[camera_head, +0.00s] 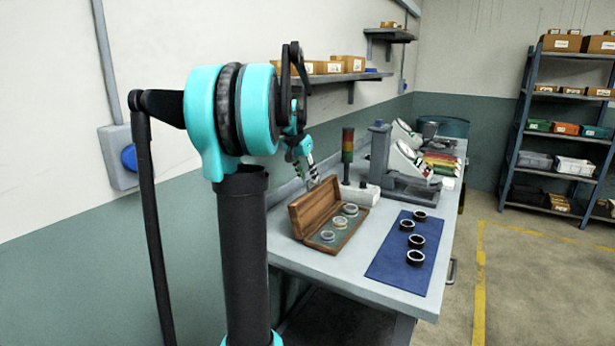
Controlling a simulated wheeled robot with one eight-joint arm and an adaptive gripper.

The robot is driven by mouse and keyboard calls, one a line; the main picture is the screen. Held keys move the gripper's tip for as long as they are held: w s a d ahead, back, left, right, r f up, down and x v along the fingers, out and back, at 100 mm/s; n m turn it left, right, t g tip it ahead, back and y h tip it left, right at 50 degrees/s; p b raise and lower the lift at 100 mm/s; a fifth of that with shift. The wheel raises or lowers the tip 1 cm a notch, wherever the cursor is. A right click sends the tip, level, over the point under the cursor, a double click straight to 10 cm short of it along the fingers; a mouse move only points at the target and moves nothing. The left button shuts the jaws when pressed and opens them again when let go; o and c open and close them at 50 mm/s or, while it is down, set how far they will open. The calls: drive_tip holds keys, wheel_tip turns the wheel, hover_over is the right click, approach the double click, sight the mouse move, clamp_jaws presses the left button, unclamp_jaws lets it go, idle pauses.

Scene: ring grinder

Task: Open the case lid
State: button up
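The wooden case (343,244) sits on the near left part of the workbench. Its brown lid (314,207) stands raised, roughly upright, along the left side of the case, so the inside shows. Three silver rings (327,236) sit in a row in the green-grey interior. My gripper (314,180) is just above the top edge of the lid, pointing down towards it. It is small in this view, and I cannot tell whether its fingers are apart or touch the lid.
A blue mat (390,265) with several dark rings lies right of the case. A signal tower (347,146) and a grey measuring stand (380,150) stand behind the case. A wall shelf (350,77) hangs above the bench (330,268). Bare floor lies to the right.

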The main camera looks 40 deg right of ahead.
drive_tip(key=shift+f, duration=0.1)
drive_tip(key=shift+c, duration=0.5)
clamp_jaws()
drive_tip(key=shift+s+d+r+t, duration=0.15)
drive_tip(key=shift+s+d+t, duration=0.1)
drive_tip(key=shift+s, duration=0.4)
drive_tip(key=shift+s+d+r+t, duration=0.15)
drive_tip(key=shift+s+t, duration=0.1)
drive_tip(key=shift+s, duration=0.35)
drive_tip(key=shift+s+d, duration=0.15)
drive_tip(key=shift+s, duration=0.35)
